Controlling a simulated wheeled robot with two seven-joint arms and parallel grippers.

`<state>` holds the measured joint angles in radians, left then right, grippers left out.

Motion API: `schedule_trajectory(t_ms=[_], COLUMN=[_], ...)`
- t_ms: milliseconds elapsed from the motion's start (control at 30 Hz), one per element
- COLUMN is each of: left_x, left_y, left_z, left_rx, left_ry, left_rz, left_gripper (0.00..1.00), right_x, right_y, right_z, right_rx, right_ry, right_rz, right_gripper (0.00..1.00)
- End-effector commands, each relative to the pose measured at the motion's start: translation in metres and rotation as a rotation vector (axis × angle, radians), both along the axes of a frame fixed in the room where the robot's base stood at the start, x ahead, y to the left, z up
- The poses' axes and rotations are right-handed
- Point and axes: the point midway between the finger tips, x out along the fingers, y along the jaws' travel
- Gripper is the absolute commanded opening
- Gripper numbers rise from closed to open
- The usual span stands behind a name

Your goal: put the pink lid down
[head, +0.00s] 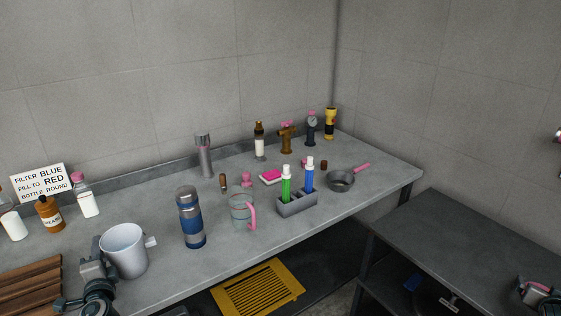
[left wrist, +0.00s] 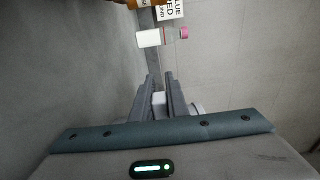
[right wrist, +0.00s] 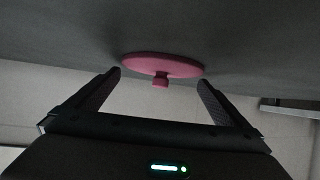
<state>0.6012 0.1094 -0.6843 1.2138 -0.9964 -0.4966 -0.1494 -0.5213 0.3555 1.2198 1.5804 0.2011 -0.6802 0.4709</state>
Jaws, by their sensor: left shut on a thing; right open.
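The pink lid (right wrist: 162,65) is a flat round disc with a small knob in the right wrist view. It appears to lie on a dark grey surface, knob facing my gripper. My right gripper (right wrist: 158,75) is open, its fingers apart on either side of the knob, with no visible contact. My left gripper (left wrist: 158,95) is shut on a pale thing in the left wrist view. In the head view my left gripper is beside a white mug (head: 124,250), apparently the thing held. A pink patch (head: 538,287) shows at the head view's lower right; I cannot tell whether it is the lid.
The grey bench (head: 330,222) holds a blue flask (head: 190,218), a glass jug (head: 241,212), a marker holder (head: 297,205) and a pan (head: 341,181). Brown slats (head: 30,285) lie at left. A lower dark bench (head: 455,235) at right has much bare top.

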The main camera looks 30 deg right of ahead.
Motion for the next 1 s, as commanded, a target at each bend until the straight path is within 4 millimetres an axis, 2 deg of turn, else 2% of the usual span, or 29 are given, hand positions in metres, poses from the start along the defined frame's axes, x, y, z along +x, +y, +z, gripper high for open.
schedule_trajectory(t_ms=[533,567,700,933,1000], left_x=[-0.0002,-0.0002,-0.0002,-0.0002,-0.0002], left_y=[0.0,0.0,0.0,0.0,0.0], left_z=[-0.0008,-0.0008,-0.0008,-0.0008,-0.0008], left_rx=[0.0,0.0,0.0,0.0,0.0], left_ry=[0.001,0.001,0.001,0.001,0.001], left_rz=[0.0,0.0,0.0,0.0,0.0], left_gripper=[0.0,0.0,0.0,0.0,0.0], right_x=[0.0006,0.0006,0.0006,0.0006,0.0006], right_y=[-0.0035,-0.0035,-0.0035,-0.0034,-0.0034], right_z=[-0.0027,-0.0026,-0.0027,-0.0028,-0.0028], right_rx=[0.001,0.001,0.001,0.001,0.001], right_ry=[0.0,0.0,0.001,0.002,0.002], right_rz=[0.0,0.0,0.0,0.0,0.0], right_gripper=[1.0,0.98,0.66,0.65,0.62])
